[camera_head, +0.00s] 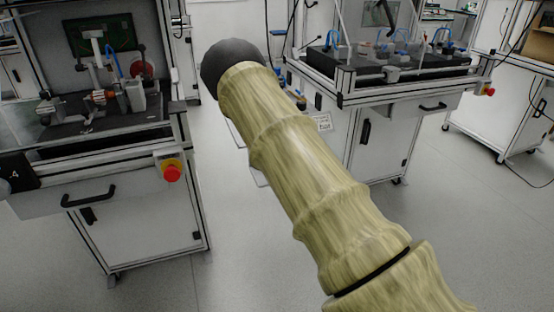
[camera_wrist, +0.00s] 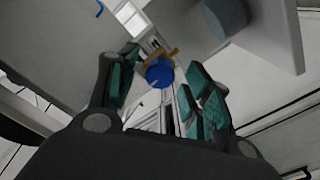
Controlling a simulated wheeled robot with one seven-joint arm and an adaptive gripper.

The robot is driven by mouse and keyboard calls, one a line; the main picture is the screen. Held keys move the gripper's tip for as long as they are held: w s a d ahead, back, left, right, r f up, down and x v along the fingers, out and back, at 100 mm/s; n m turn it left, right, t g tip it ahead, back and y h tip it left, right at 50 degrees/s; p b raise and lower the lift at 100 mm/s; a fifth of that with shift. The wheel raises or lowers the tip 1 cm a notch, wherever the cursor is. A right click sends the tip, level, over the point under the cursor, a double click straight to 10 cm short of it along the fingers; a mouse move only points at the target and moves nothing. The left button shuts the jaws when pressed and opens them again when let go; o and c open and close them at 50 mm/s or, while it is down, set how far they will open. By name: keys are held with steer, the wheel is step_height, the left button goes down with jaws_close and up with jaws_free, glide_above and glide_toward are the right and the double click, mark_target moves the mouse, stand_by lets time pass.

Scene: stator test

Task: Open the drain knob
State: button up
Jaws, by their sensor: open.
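A round blue knob (camera_wrist: 160,71), which looks like the drain knob, shows in the wrist view with an orange-yellow part beside it. My gripper (camera_wrist: 163,88) is open, with a teal-padded finger on each side of the picture. The knob appears in the gap between the fingers, near the fingertips. I see no contact, and I cannot tell how deep the knob lies between them. In the head view my own arm reaches toward the upper middle, and I can make out neither the gripper nor the knob there.
In the wrist view, a pale panel (camera_wrist: 70,40) lies at upper left and a grey cylinder (camera_wrist: 228,14) at upper right. In the head view, a test station with a red stop button (camera_head: 171,173) stands left and another cabinet (camera_head: 385,140) right.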

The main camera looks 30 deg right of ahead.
steer(key=v, duration=1.2)
stand_by(0.3)
